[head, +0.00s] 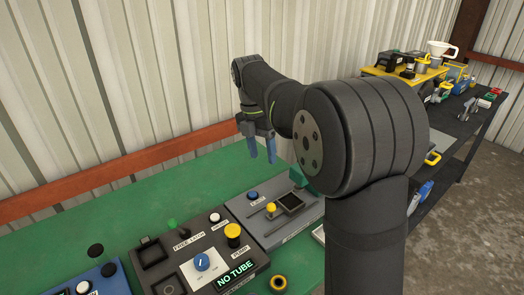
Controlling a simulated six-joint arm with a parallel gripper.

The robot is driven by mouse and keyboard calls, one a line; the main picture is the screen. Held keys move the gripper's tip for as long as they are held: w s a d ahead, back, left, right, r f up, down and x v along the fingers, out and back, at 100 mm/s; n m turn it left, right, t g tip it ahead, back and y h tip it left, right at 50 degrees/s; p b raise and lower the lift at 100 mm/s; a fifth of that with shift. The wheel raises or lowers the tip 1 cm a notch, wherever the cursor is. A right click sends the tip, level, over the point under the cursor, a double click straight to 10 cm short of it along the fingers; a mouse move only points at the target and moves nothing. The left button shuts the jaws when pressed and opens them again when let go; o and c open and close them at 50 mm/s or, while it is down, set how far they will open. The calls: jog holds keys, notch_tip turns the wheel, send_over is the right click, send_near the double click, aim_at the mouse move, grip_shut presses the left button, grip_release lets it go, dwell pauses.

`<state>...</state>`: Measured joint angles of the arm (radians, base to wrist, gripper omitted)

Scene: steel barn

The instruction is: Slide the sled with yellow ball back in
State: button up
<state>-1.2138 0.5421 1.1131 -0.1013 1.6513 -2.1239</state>
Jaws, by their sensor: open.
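A small yellow ball (270,207) stands on the grey panel box (262,223) on the green table. A dark square piece with a lighter top (291,202) sits just right of the ball. I cannot tell how far the ball's sled is out, as the parts are small. My gripper (262,148) points down with two blue fingers. It is open and empty, above and behind the panel, apart from the ball.
Left of the panel stands a dark box with a "NO TUBE" display (236,274), a blue dial and a larger yellow button (233,231). A blue box (95,284) is at lower left. A corrugated wall rises behind. A dark bench (465,120) with tools is at right.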

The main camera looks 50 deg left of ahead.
aim_at(271, 203)
jog(key=d+f+m, duration=0.1)
jog(key=f+m, duration=0.2)
jog(key=f, duration=0.2)
jog(key=d+f+m+g, duration=0.1)
jog(key=f+m, duration=0.2)
jog(key=f, duration=0.3)
jog(key=d+f+m, duration=0.1)
jog(key=f+m, duration=0.2)
jog(key=f, duration=0.3)
jog(key=shift+w+d+g, duration=0.15)
jog(key=shift+w+g, duration=0.15)
jog(key=shift+w, duration=0.1)
